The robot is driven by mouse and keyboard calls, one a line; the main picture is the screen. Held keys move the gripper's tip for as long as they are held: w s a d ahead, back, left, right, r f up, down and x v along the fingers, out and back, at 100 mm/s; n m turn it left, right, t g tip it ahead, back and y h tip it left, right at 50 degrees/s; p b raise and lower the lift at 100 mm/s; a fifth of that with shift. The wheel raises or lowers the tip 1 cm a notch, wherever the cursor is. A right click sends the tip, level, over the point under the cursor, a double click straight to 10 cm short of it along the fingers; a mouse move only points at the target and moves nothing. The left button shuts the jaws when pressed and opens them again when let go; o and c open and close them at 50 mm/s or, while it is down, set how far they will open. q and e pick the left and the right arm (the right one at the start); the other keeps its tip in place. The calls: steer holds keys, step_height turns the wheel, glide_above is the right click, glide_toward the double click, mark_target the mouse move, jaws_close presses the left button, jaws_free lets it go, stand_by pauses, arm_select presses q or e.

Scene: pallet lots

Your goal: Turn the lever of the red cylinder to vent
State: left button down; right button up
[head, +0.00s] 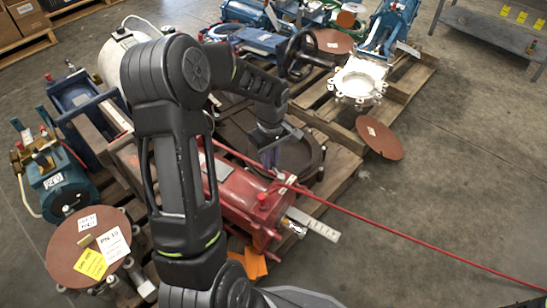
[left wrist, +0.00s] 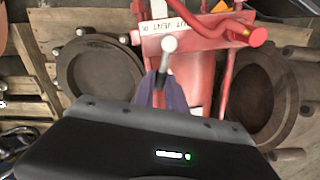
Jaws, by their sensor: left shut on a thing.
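The red cylinder (head: 228,192) lies on a wooden pallet in the middle of the head view. In the left wrist view, its red end plate (left wrist: 205,35) carries a white label (left wrist: 165,25) with small text that seems to include VENT. The lever (left wrist: 169,45), with a pale round knob, stands just below this label; which mark it points at I cannot tell. My left gripper (head: 270,155) is over the cylinder's upper side, its purplish fingers (left wrist: 162,92) shut on the lever just below the knob. My right gripper is not in view.
A long red rod (head: 400,235) runs from the cylinder to the lower right. Round brown discs (head: 380,138) and a white flanged part (head: 360,80) lie on the right. Blue equipment (head: 62,185) stands left. A grey bench (head: 495,25) is at the upper right; floor there is free.

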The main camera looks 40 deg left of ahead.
arm_select(q)
steer(key=shift+s+n+p, duration=0.25)
steer(key=shift+s+n, duration=0.2)
steer(key=shift+n, duration=0.55)
steer(key=shift+s+n+p, duration=0.2)
steer(key=shift+s+n, duration=0.2)
steer(key=shift+n, duration=0.6)
steer(key=c, duration=1.4)
jaws_free()
steer(key=shift+o, duration=0.2)
steer(key=shift+r, duration=0.1)
step_height(320, 180, up, 8)
steer(key=p, duration=0.3)
steer(key=shift+f, duration=0.2)
